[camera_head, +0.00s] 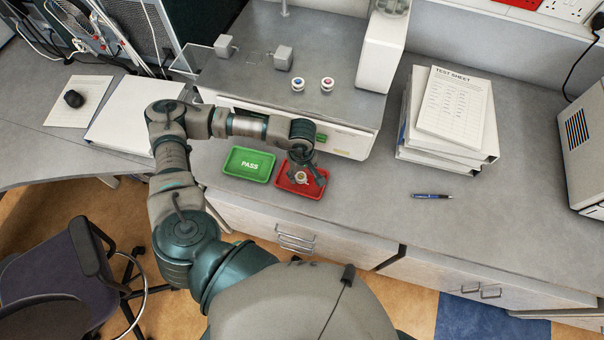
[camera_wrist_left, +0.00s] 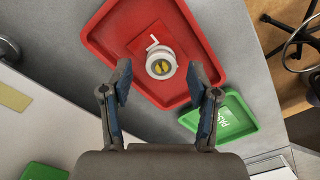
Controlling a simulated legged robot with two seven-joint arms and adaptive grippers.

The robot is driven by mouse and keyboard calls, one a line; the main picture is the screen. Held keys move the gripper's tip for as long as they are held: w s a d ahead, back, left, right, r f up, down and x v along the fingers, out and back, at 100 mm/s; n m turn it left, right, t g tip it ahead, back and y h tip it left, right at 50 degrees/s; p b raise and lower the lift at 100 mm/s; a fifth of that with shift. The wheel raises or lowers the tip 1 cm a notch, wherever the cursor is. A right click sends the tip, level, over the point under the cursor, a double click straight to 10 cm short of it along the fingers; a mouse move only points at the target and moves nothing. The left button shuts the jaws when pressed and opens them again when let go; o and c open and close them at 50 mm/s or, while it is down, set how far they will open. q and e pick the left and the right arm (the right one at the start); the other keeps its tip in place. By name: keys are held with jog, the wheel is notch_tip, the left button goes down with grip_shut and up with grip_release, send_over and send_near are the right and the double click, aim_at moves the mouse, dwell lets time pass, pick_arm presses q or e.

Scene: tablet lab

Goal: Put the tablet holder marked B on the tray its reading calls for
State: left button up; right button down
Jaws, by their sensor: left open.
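A white round holder with yellow tablets (camera_wrist_left: 161,64) stands upright on the red tray (camera_wrist_left: 110,30); the holder also shows in the head view (camera_head: 302,178). No letter can be read on it. My left gripper (camera_wrist_left: 160,74) is open above the red tray, with its fingertips on either side of the holder and a gap to each. The green tray marked PASS (camera_head: 249,164) is empty and lies left of the red tray (camera_head: 312,190) in the head view. My right gripper is not in view.
Two more white holders, one with blue (camera_head: 298,84) and one with red (camera_head: 327,83) contents, stand on the grey machine top (camera_head: 250,80). Stacked binders with a test sheet (camera_head: 455,103) and a pen (camera_head: 432,196) lie to the right. The bench between is clear.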

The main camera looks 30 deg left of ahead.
pick_arm(q)
notch_tip(320, 180, up, 10)
jog(key=b, duration=0.1)
jog(key=shift+s+a, duration=0.1)
dwell(0.6)
